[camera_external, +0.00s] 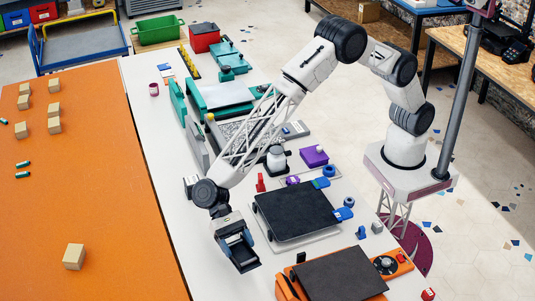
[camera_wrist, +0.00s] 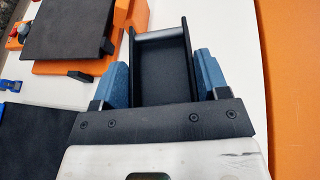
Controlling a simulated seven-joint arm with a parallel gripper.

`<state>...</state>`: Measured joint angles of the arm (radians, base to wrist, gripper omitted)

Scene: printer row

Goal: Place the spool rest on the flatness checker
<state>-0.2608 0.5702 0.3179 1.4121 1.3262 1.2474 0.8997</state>
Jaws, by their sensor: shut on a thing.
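I take the black open tray-shaped piece with a grey roller across its far end to be the spool rest (camera_wrist: 165,78). My gripper (camera_wrist: 162,82) is shut on it, one blue finger against each long side. In the external view my gripper (camera_external: 235,240) points down over the white table, left of the black plates, with the spool rest (camera_external: 245,260) between its fingers. I cannot tell whether it touches the table. No part is clearly marked as the flatness checker; an orange unit with a round dial (camera_external: 388,265) at the lower right may be it.
A black plate with blue tabs (camera_external: 295,215) lies right of my gripper. A dark plate on an orange base (camera_external: 340,275) is nearer the front. Teal equipment (camera_external: 222,95) stands farther back. The orange surface (camera_external: 90,190) at left holds several wooden cubes. A white strip of table lies left of my gripper.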

